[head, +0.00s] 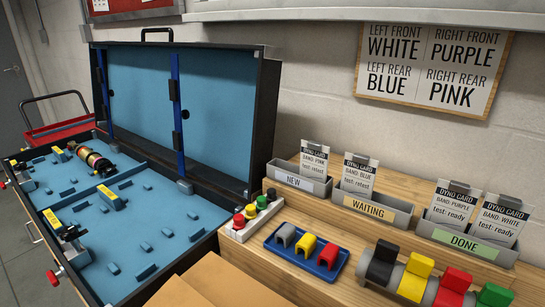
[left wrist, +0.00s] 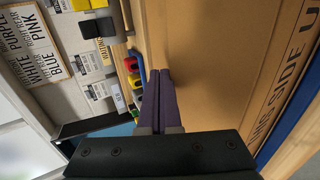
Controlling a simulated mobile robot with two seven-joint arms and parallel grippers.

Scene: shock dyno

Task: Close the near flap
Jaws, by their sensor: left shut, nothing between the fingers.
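Brown cardboard (head: 232,281) of a box shows at the bottom edge of the head view, with a second panel (head: 176,293) at its left; most of the box is cut off. In the left wrist view a wide cardboard panel (left wrist: 220,50) fills the middle, and a strip printed "THIS SIDE U" (left wrist: 285,80) runs along its right. I cannot tell for sure which panel is the near flap. My left gripper (left wrist: 160,72) is shut and empty, its dark fingers over or against the cardboard; contact is unclear. My right gripper is in neither view.
An open black case (head: 150,215) with blue lining stands at left. On the wooden bench are card bins NEW (head: 298,180), WAITING (head: 370,210) and DONE (head: 465,243), a blue tray (head: 310,262) of coloured pieces, and a rack with coloured clips (head: 415,280) close to the cardboard's right.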

